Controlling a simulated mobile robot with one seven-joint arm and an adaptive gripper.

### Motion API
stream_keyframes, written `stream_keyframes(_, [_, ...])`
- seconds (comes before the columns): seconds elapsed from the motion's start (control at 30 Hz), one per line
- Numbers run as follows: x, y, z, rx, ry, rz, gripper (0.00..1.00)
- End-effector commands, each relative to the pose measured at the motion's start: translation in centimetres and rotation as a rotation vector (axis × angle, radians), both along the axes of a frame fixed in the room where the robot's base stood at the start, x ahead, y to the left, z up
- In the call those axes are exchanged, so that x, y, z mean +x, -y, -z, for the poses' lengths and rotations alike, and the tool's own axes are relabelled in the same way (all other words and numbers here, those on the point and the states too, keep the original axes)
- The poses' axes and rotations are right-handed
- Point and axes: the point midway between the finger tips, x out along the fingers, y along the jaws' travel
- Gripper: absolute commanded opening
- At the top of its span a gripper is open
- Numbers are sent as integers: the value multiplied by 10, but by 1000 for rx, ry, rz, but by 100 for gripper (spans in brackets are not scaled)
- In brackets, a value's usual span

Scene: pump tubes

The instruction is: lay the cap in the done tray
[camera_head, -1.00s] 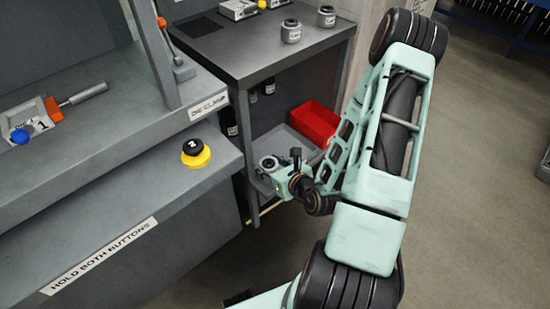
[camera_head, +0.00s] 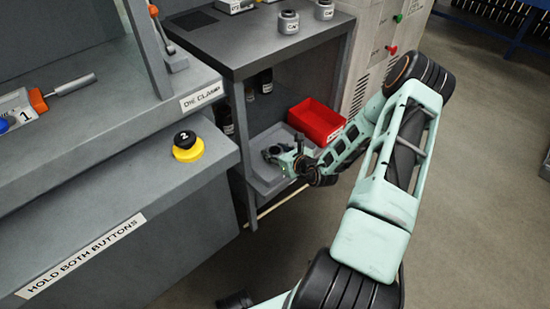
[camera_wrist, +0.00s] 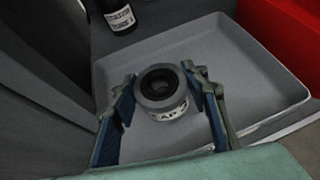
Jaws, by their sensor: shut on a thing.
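The cap (camera_wrist: 162,92) is a short grey cylinder with a dark ringed opening on top and a white label, upright in the wrist view. My gripper (camera_wrist: 167,88) is shut on it, one finger on each side. Below and around it is a shallow grey tray (camera_wrist: 245,75) with a raised rim. The cap is over the tray's floor; I cannot tell whether it touches it. In the head view my gripper (camera_head: 274,153) reaches into the lower shelf, over the grey tray (camera_head: 270,186), and mostly hides the cap.
A red bin (camera_head: 316,120) stands right behind the tray, close to my arm. Dark bottles (camera_head: 265,80) stand at the shelf's back; one shows in the wrist view (camera_wrist: 119,16). The cabinet's top (camera_head: 250,40) overhangs the shelf. A yellow button (camera_head: 188,150) is at left.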

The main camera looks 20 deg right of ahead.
Motion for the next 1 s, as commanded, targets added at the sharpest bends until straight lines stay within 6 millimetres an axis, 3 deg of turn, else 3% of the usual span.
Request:
stream_keyframes(0.03, [-1,0,15,5,-2,3,3])
stream_keyframes(0.1, [-1,0,22,3,-1,2,3])
stream_keyframes(0.5, [-1,-1,25,0,-1,-1,3])
stream_keyframes(0.53, [-1,-1,25,1,-3,0,44])
stream_keyframes(0.6, [-2,-1,25,1,-3,0,51])
stream_keyframes(0.7, [-2,-1,25,1,-3,0,59])
stream_keyframes(1.0, [-1,0,21,1,-2,1,59])
